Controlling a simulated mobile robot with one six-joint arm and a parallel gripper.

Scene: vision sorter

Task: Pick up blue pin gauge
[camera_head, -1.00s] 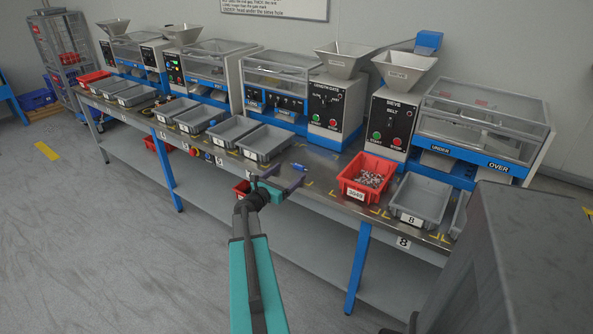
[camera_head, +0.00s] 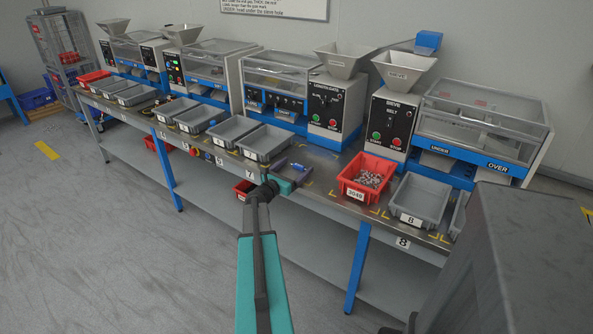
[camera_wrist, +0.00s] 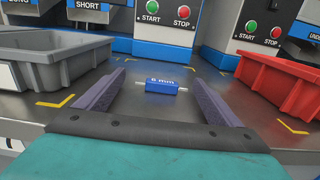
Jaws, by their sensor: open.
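The blue pin gauge (camera_wrist: 166,86) lies flat on the steel bench top, with a metal pin end showing on each side and "6 mm" printed on it. In the head view it is a small blue spot (camera_head: 298,167) just beyond my gripper. My gripper (camera_wrist: 158,85) is open, and its two purple fingers (camera_wrist: 100,91) reach along the bench on either side of the gauge. The gauge sits between them near their tips, apart from both. In the head view my gripper (camera_head: 294,172) is low over the bench.
A grey bin (camera_wrist: 92,62) stands left of my gripper and a red bin (camera_wrist: 243,73) with small parts stands right. Behind are machine fronts with start and stop buttons (camera_head: 331,122). Another grey bin (camera_head: 440,193) is further right. Bench around the gauge is clear.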

